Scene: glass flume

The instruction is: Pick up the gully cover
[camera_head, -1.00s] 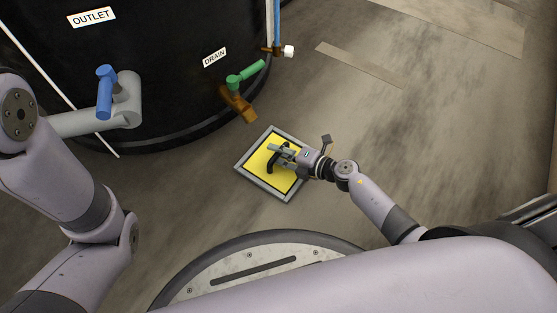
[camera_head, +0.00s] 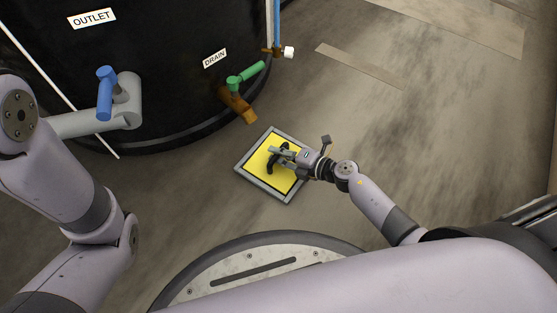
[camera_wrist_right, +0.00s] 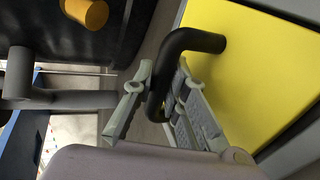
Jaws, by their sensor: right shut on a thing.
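The gully cover (camera_head: 259,172) is a yellow square plate with a black bar handle, lying inside a grey frame (camera_head: 264,191) on the floor. In the right wrist view the yellow cover (camera_wrist_right: 262,60) and its bent black handle (camera_wrist_right: 192,40) show close up. My right gripper (camera_head: 279,158) is over the cover and shut on the handle. In the right wrist view its fingers (camera_wrist_right: 160,100) stand on either side of the handle. Whether the cover is raised from the frame I cannot tell. My left arm shows at the left of the head view, but its gripper is out of sight.
A black tank (camera_head: 165,75) stands at the upper left, with a blue-handled outlet pipe (camera_head: 127,100) and a green-handled drain valve (camera_head: 245,75). The brass drain spout (camera_head: 239,104) is close behind the cover. The floor to the right (camera_head: 440,140) is clear.

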